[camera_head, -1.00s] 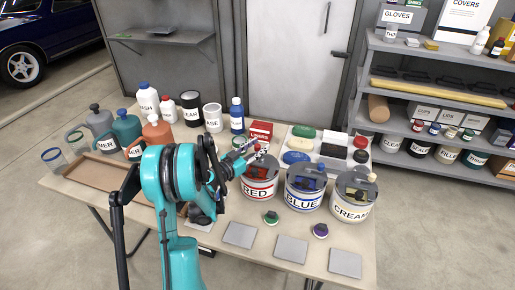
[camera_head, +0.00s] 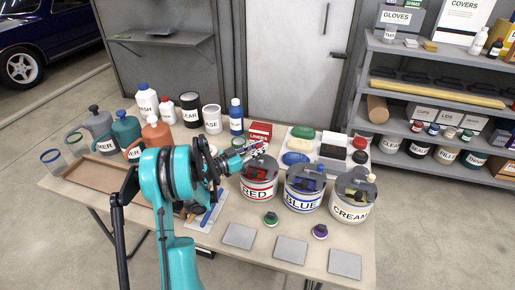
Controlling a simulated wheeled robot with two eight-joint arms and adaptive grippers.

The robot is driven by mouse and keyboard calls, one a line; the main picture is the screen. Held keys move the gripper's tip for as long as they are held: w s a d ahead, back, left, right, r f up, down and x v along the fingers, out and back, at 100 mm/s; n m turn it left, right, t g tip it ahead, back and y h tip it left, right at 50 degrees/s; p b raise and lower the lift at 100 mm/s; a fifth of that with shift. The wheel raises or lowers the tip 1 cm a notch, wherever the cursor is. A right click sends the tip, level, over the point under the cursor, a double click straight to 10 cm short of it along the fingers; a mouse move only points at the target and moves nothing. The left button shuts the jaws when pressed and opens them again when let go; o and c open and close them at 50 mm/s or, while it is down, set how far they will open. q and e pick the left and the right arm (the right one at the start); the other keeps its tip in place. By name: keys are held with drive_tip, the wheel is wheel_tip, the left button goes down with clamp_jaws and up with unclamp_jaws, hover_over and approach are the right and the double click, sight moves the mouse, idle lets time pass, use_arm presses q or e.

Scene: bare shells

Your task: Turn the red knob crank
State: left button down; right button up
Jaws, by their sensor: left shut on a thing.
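The red tin (camera_head: 257,191), labelled RED, stands on the table with a dark grey lid mechanism on top. My left arm comes in from the lower left and reaches over the tin's lid. My left gripper (camera_head: 257,150) is at the back of this lid and is shut on the red knob crank, which is mostly hidden by the fingers. The crank's exact angle is too small to tell. My right gripper is not in view.
The blue tin (camera_head: 303,201) and the cream tin (camera_head: 350,211) stand close on the right with similar lids. Flat grey pads (camera_head: 291,250) lie in front. Bottles and jugs (camera_head: 127,131) stand at the back left. A red box (camera_head: 261,132) stands behind the red tin.

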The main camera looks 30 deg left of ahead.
sight(269, 157)
use_arm(q)
drive_tip(key=m+g+h, duration=0.1)
drive_tip(key=m+h, duration=0.1)
drive_tip(key=d+m+g+h, duration=0.1)
drive_tip(key=g+h, duration=0.1)
drive_tip(key=w+m+g+h, duration=0.1)
drive_tip(key=m+g+h, duration=0.1)
drive_tip(key=shift+d+m+h, duration=0.3)
drive_tip(key=shift+d+h, duration=0.05)
drive_tip(key=shift+h, duration=0.05)
drive_tip(key=m+g+h, duration=0.1)
drive_tip(key=g, duration=0.1)
drive_tip(key=d+m+g+h, duration=0.1)
drive_tip(key=m+g, duration=0.1)
drive_tip(key=g, duration=0.1)
drive_tip(key=d+m+g+h+p, duration=0.1)
drive_tip(key=m+g, duration=0.1)
drive_tip(key=shift+s+g, duration=0.1)
drive_tip(key=shift+g, duration=0.2)
drive_tip(key=shift+d+m+g+h, duration=0.1)
drive_tip(key=shift+m+g+h, duration=0.2)
drive_tip(key=c, duration=1.3)
unclamp_jaws()
drive_tip(key=shift+c, duration=0.2)
wheel_tip(269, 157, up, 10)
